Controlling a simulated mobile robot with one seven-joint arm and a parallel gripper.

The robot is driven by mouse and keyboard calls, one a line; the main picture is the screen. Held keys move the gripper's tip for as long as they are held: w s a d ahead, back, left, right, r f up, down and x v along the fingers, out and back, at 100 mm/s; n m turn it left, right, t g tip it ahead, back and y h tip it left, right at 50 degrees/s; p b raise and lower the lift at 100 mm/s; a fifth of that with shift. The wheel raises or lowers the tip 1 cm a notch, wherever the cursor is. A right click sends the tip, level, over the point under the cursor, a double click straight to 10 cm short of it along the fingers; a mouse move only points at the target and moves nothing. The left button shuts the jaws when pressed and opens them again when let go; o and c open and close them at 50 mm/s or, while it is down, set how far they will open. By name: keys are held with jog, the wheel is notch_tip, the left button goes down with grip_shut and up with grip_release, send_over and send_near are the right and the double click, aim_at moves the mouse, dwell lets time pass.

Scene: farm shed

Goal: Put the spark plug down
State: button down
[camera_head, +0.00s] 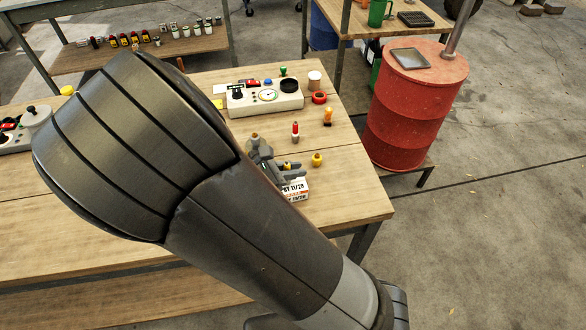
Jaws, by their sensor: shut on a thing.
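My gripper (291,179) is low over the right part of the wooden workbench (350,200), just above or against a small white box with dark print (296,193). Its fingers point right and look closed. The spark plug cannot be made out; the fingers and my arm hide what is between them. My large grey arm crosses the view and covers the middle of the bench.
Behind the gripper stand a red-tipped item (295,131), a yellow item (317,159) and an orange item (328,117). A control box (264,97) and red tape roll (319,97) are farther back. The bench's front right is clear. A red barrel (412,110) stands beyond.

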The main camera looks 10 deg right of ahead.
jog(key=shift+f, duration=0.25)
jog(key=c, duration=1.4)
grip_release()
jog(key=shift+r, duration=0.15)
